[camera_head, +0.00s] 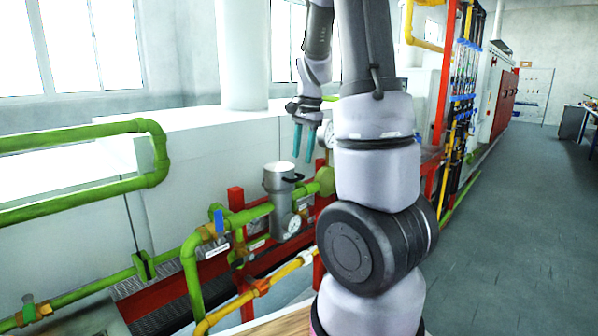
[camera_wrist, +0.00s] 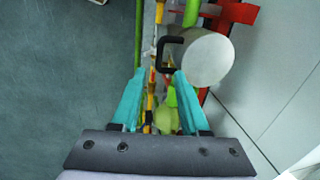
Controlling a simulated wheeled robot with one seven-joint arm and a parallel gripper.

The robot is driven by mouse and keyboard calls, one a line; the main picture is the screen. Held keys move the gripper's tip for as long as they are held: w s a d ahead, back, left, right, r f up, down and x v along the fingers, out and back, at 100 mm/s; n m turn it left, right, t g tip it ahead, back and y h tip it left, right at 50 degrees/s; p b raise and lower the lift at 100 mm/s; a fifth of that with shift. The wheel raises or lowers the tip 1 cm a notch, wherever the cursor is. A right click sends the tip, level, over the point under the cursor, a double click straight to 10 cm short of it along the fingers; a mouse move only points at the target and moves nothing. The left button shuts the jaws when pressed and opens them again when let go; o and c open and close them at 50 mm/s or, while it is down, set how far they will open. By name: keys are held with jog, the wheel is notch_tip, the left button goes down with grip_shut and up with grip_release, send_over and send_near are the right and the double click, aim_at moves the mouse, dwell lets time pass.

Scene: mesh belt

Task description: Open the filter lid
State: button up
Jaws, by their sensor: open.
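The filter is a grey metal cylinder (camera_head: 277,205) in the green pipe line, with a round gauge on its lower side. Its round lid (camera_head: 279,168) is on top and looks closed, with a black handle (camera_head: 292,178) at the right. In the wrist view the lid (camera_wrist: 208,58) lies ahead and right of centre, and the black handle (camera_wrist: 168,52) sticks out to its left. My gripper (camera_head: 304,143) points down above and slightly right of the filter, with its teal fingers apart. In the wrist view my gripper (camera_wrist: 155,75) is empty; the handle is just beyond the fingertips, apparently not touched.
Green pipes (camera_head: 90,195) run left of the filter, with a blue-handled valve (camera_head: 219,222) close by. A yellow pipe (camera_head: 262,287) runs in front. Red supports (camera_head: 237,205) stand around the pipes. The grey floor (camera_head: 510,220) at right is clear.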

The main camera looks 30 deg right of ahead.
aim_at(300, 177)
jog(key=f, duration=0.4)
jog(key=w+f, duration=0.1)
jog(key=f, duration=0.1)
jog(key=shift+a+f, duration=0.15)
jog(key=shift+c, duration=0.3)
grip_shut()
dwell(1.0)
